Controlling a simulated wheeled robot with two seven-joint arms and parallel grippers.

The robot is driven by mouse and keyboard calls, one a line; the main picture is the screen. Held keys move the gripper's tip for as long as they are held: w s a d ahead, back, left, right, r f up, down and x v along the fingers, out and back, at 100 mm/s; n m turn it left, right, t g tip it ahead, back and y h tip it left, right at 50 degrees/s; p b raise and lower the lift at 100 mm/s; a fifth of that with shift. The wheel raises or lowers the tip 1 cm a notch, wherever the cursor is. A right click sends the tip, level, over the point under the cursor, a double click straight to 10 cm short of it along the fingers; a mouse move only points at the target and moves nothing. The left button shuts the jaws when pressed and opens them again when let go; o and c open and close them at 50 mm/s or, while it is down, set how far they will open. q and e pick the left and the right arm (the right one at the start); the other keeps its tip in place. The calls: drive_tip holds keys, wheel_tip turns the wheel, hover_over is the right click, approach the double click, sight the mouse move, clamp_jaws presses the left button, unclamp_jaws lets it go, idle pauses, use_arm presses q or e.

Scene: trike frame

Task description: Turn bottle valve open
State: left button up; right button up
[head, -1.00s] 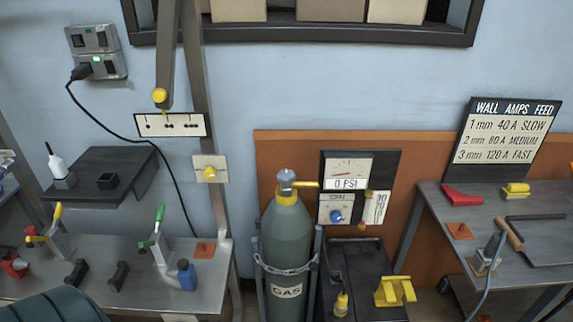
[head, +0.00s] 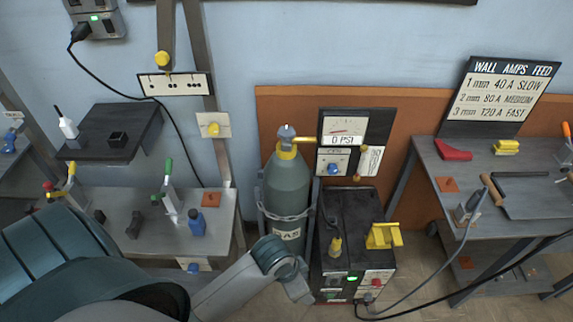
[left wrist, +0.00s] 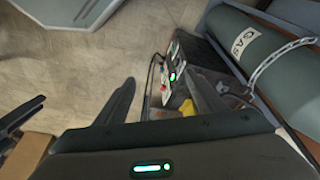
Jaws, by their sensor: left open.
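The green-grey gas bottle (head: 287,185) stands upright, chained in its rack left of the black welder box. Its valve (head: 287,133) is on top, a grey cap with a yellow collar and a yellow piece pointing right toward the gauge panel. The gauge (head: 343,128) reads 0 PSI. In the left wrist view the bottle (left wrist: 235,40) lies across the upper right; its valve is not seen there. My left gripper (left wrist: 160,98) is open and empty, fingers apart above the floor and welder. In the head view my left arm reaches in low, below the valve. My right gripper is not seen.
The welder box (head: 350,220) carries a yellow bracket (head: 383,236) and a torch-like yellow item. A left bench (head: 135,225) holds clamps and a blue bottle; a right table (head: 480,225) holds tools. Cables run along the floor at right.

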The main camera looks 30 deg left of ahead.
use_arm(q)
drive_tip(key=w+a+r+m+g, duration=0.15)
drive_tip(key=w+r+m, duration=0.25)
drive_tip(key=w, duration=0.8)
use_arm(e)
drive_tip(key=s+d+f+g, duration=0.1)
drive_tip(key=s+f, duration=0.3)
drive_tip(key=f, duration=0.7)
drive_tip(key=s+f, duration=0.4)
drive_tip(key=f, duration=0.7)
use_arm(q)
wheel_tip(320, 180, up, 34)
drive_tip(key=m+g+y, duration=0.1)
drive_tip(key=g+y, duration=0.1)
hover_over(287, 131)
drive_tip(key=shift+a+t, duration=0.15)
drive_tip(key=shift+t, duration=0.1)
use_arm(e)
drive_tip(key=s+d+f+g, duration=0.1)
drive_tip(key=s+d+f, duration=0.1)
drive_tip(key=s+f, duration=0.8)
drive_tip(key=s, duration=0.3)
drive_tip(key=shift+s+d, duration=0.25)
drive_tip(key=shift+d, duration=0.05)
use_arm(q)
drive_tip(key=shift+f, duration=0.2)
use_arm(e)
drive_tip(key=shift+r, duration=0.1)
